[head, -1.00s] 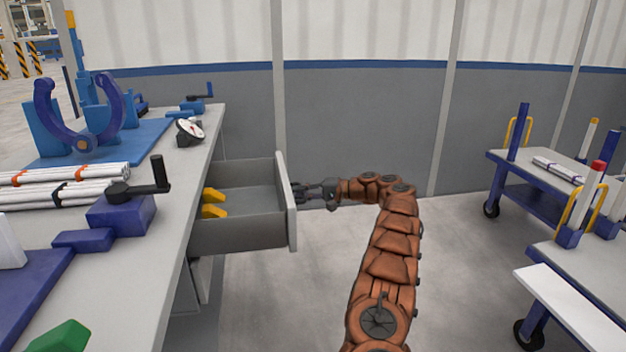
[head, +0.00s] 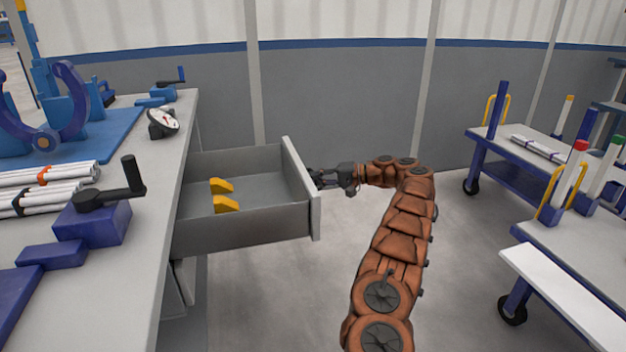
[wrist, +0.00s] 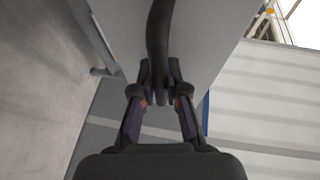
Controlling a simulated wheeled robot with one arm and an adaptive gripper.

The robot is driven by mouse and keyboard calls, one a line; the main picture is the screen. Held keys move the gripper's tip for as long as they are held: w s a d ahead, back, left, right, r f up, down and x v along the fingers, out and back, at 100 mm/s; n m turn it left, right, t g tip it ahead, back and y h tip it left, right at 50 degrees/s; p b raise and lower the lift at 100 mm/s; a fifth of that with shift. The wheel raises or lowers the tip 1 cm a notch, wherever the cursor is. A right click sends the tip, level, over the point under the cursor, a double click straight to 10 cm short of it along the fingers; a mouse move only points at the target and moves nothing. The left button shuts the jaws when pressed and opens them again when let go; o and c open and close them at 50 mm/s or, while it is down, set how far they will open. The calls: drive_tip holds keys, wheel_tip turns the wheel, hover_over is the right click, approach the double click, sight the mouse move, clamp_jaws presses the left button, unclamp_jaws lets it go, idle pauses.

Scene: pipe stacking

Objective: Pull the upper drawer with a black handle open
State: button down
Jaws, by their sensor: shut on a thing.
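The upper drawer (head: 245,232) is a grey box standing well out from the workbench in the head view, with yellow pieces (head: 222,195) inside. My gripper (head: 318,180) is at the outer side of its front panel (head: 301,190). In the wrist view the black handle (wrist: 160,40) runs down between the fingers of my gripper (wrist: 160,90), which are shut on it. The drawer front (wrist: 205,35) fills the top of that view. The handle is mostly hidden in the head view.
The workbench (head: 130,290) on the left carries white pipes (head: 45,180), a blue clamp with a black crank (head: 95,215) and a gauge (head: 162,123). Carts (head: 540,165) with pipes stand on the right. The floor between is clear around my arm.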

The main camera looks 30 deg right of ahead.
drive_tip(key=c, duration=1.2)
unclamp_jaws()
drive_tip(key=shift+d, duration=0.1)
drive_tip(key=shift+v, duration=3.75)
